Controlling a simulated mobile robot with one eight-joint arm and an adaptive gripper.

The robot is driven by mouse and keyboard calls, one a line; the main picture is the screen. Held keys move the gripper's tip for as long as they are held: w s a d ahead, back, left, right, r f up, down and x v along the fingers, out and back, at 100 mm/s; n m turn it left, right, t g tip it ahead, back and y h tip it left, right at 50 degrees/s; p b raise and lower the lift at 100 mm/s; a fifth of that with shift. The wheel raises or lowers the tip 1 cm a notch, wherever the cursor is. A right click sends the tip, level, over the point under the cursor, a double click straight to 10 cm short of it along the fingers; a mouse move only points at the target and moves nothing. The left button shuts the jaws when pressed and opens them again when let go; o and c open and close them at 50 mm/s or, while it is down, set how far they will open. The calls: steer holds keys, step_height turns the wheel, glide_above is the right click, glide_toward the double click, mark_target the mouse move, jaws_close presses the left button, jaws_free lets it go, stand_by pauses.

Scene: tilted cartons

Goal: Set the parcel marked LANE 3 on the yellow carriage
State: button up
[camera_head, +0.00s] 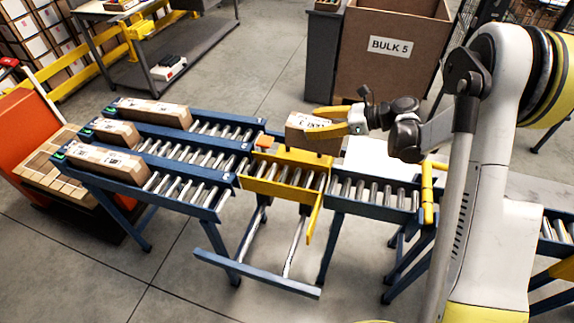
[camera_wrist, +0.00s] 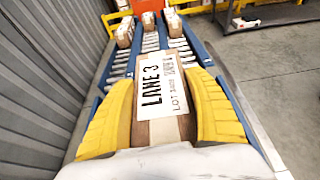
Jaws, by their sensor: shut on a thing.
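The parcel marked LANE 3 (camera_wrist: 160,92) is a brown carton with a white label, held between the yellow fingers of my gripper (camera_wrist: 165,115) in the wrist view. In the head view the parcel (camera_head: 308,138) hangs in my gripper (camera_head: 330,122) over or just behind the yellow carriage (camera_head: 270,188). The exact height above the carriage is hard to tell. The carriage is a yellow frame with rollers between the lanes and the roller conveyor at right. Its roller bed shows partly, with no parcel seen on it. The parcel's underside is hidden.
Three blue roller lanes (camera_head: 205,198) run left from the carriage, each bearing a long carton (camera_head: 105,161) at its far left end. A roller conveyor (camera_head: 375,193) lies right of the carriage. A large BULK 5 bin (camera_head: 392,75) stands behind. An orange panel (camera_head: 35,140) stands at left.

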steer(key=s+a+f+b, duration=0.2)
steer(key=a+f+b, duration=0.3)
steer(key=a+f, duration=0.4)
steer(key=shift+s+a+f, duration=0.25)
steer(key=shift+s+f, duration=0.1)
steer(key=shift+f, duration=0.1)
steer(key=shift+f+b, duration=0.1)
steer(key=shift+b, duration=0.2)
steer(key=shift+f+b, duration=0.55)
steer(key=o, duration=1.4)
